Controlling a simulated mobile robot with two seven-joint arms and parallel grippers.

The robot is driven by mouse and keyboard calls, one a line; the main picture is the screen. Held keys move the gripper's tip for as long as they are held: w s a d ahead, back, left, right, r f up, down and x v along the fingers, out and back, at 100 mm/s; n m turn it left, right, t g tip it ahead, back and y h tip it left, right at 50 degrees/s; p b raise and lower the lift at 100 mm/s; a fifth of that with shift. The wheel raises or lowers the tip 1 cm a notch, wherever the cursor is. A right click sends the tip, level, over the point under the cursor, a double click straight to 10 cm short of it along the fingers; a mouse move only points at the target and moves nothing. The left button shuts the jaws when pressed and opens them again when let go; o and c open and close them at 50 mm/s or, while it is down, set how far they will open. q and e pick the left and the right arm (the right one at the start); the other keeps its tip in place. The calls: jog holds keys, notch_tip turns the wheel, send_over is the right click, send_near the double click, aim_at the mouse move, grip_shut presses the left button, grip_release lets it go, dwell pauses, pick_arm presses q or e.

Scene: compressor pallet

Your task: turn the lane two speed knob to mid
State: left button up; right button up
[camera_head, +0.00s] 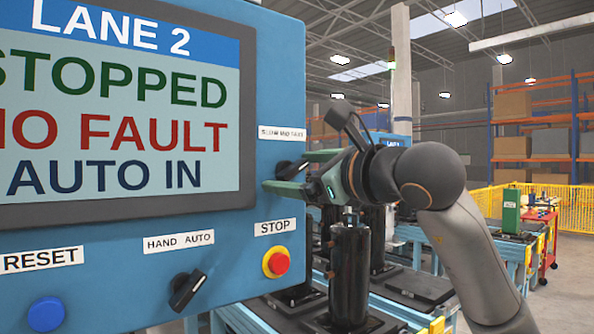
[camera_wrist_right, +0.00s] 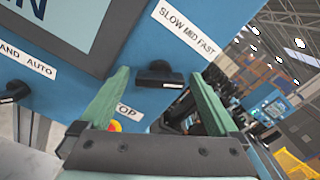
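The lane two speed knob (camera_head: 291,169) is black and sits on the right edge of the blue panel, below a small white label (camera_head: 282,132). In the right wrist view that label (camera_wrist_right: 186,27) reads SLOW MID FAST, and the knob (camera_wrist_right: 158,73) shows as a dark bar under it. I cannot tell which setting it points to. My right gripper (camera_head: 287,171) is open, its green fingers reaching toward the panel on either side of the knob. In the wrist view, a gap shows between the knob and each fingertip. My left gripper is not in view.
The panel screen (camera_head: 120,110) reads LANE 2, STOPPED, NO FAULT, AUTO IN. Below are a blue reset button (camera_head: 46,314), a black HAND/AUTO knob (camera_head: 187,290) and a red stop button (camera_head: 277,263). A black cylinder (camera_head: 349,270) stands below my right wrist.

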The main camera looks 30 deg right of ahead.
jog(key=c, duration=1.3)
jog(key=shift+o, duration=0.2)
jog(key=shift+n, duration=0.4)
jog(key=n+p, duration=0.1)
jog(key=n, duration=0.4)
jog(key=shift+r+n+p, duration=0.15)
jog(key=shift+n+p, duration=0.15)
jog(key=n+p, duration=0.1)
jog(key=n, duration=0.4)
jog(key=shift+n, duration=0.4)
jog(key=o, duration=1.4)
jog(key=shift+s, duration=0.1)
